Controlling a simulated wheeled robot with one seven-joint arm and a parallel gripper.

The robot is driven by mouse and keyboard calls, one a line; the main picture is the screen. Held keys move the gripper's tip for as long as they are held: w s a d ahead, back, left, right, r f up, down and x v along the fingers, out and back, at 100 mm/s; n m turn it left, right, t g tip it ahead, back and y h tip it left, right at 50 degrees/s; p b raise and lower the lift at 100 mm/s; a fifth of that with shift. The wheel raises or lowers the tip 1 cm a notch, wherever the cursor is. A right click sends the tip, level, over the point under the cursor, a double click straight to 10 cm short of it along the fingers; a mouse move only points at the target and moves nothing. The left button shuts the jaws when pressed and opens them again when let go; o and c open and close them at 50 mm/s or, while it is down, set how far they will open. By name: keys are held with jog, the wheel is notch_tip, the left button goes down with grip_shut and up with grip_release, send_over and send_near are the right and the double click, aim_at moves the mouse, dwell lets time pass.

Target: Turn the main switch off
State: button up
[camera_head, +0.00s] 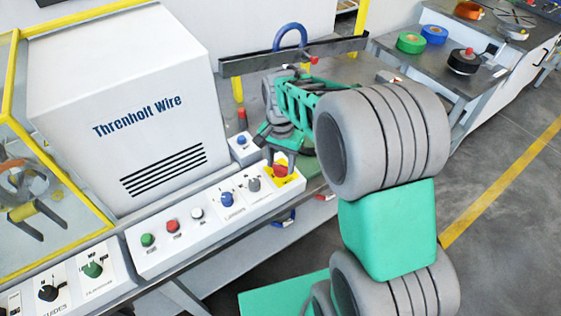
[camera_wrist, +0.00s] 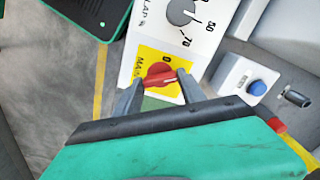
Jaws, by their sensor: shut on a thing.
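The main switch is a red rotary knob (camera_wrist: 159,76) on a yellow plate (camera_wrist: 149,57) at the end of the white control panel. It also shows in the head view (camera_head: 280,170), partly behind my fingers. A "0" and part of the word "MAIN" are printed on the plate. My gripper (camera_wrist: 158,84) is over the plate, with one grey finger on each side of the red knob, shut on it. The knob's white pointer line lies nearly sideways in the wrist view, not toward the "0". My gripper also shows in the head view (camera_head: 280,158).
Along the panel are a grey knob (camera_head: 253,184), a blue knob (camera_head: 227,199), and white, red (camera_head: 172,226) and green (camera_head: 148,240) buttons. A small box with a blue button (camera_wrist: 257,88) stands close beside my gripper. The white machine housing (camera_head: 130,110) rises behind the panel.

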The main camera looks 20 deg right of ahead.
aim_at(281, 165)
jog(key=n, duration=0.5)
jog(key=shift+n, duration=0.3)
jog(key=n, duration=0.5)
jog(key=shift+n, duration=0.4)
jog(key=o, duration=1.4)
jog(key=shift+c, duration=0.2)
notch_tip(281, 165, up, 8)
jog(key=shift+f, duration=0.1)
